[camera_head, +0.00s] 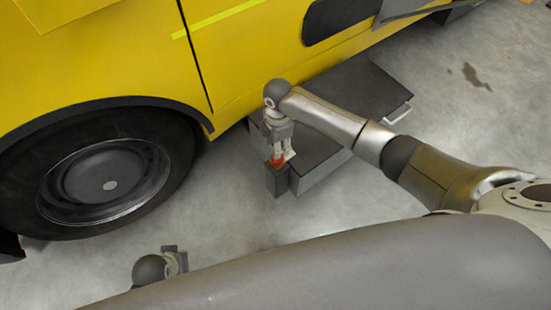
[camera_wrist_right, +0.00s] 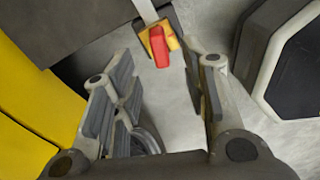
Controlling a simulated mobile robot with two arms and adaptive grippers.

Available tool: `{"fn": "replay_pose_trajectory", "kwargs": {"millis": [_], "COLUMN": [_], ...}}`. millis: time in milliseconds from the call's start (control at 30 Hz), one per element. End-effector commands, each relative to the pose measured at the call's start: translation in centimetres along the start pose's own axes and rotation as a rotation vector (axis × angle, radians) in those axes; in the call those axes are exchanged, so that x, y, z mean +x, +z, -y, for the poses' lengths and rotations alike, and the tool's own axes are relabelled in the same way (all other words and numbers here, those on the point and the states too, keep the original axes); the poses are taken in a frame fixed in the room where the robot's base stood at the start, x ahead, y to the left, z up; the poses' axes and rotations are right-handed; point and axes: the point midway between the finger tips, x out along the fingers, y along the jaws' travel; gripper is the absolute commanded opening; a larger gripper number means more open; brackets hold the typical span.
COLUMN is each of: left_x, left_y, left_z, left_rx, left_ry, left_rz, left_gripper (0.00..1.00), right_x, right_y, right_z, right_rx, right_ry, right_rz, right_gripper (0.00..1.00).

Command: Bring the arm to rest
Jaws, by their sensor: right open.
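My right gripper (camera_head: 282,142) hangs pointing down beside the yellow vehicle, over the near end of a dark grey box. In the right wrist view its two fingers (camera_wrist_right: 160,88) are spread apart with nothing held between them. A small red piece (camera_head: 277,161) shows just below the fingertips. In the wrist view the red piece (camera_wrist_right: 158,46) lies against a yellow part at the end of a pale strip, just beyond the fingers. Part of my left wrist (camera_head: 172,263) shows at the lower left; its fingers cannot be made out.
The yellow vehicle (camera_head: 245,55) with its black wheel (camera_head: 105,180) fills the left and back. The dark grey box (camera_head: 365,88) with a pale handle (camera_head: 398,112) stands against its side. Bare concrete floor (camera_head: 470,120) lies to the right. My grey arm link crosses the bottom.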

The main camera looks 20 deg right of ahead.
Motion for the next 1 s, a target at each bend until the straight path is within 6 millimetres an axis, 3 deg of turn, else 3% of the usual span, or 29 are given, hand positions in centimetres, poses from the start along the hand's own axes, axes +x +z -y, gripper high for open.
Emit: {"fn": "replay_pose_trajectory", "kwargs": {"millis": [100,300,567,667,767,867,1000], "left_x": [0.0,0.0,0.0,0.0,0.0,0.0,0.0], "left_y": [0.0,0.0,0.0,0.0,0.0,0.0,0.0], "left_z": [0.0,0.0,0.0,0.0,0.0,0.0,0.0], "left_rx": [0.000,0.001,0.001,0.001,0.001,0.001,0.000], "left_ry": [0.000,0.000,0.000,-0.001,-0.001,-0.001,0.000], "left_rz": [0.000,0.000,0.000,0.000,0.000,0.000,0.000], "left_gripper": [0.00,0.00,0.00,0.00,0.00,0.00,0.00], "right_x": [-2.4,-4.7,-5.2,-5.0,-4.5,-4.7,-7.9], "right_y": [0.0,0.0,0.0,-1.0,-4.3,-9.8,-17.3], "right_z": [-0.1,-0.1,0.0,0.1,0.6,1.1,1.3], "right_rx": [-0.002,-0.001,0.000,-0.018,-0.079,-0.160,-0.213], "right_ry": [0.004,0.003,0.000,0.004,0.026,0.089,0.262], "right_rz": [0.000,0.000,-0.001,-0.038,-0.171,-0.407,-0.780], "right_gripper": [0.40,0.40,0.40,0.40,0.40,0.40,0.40]}}
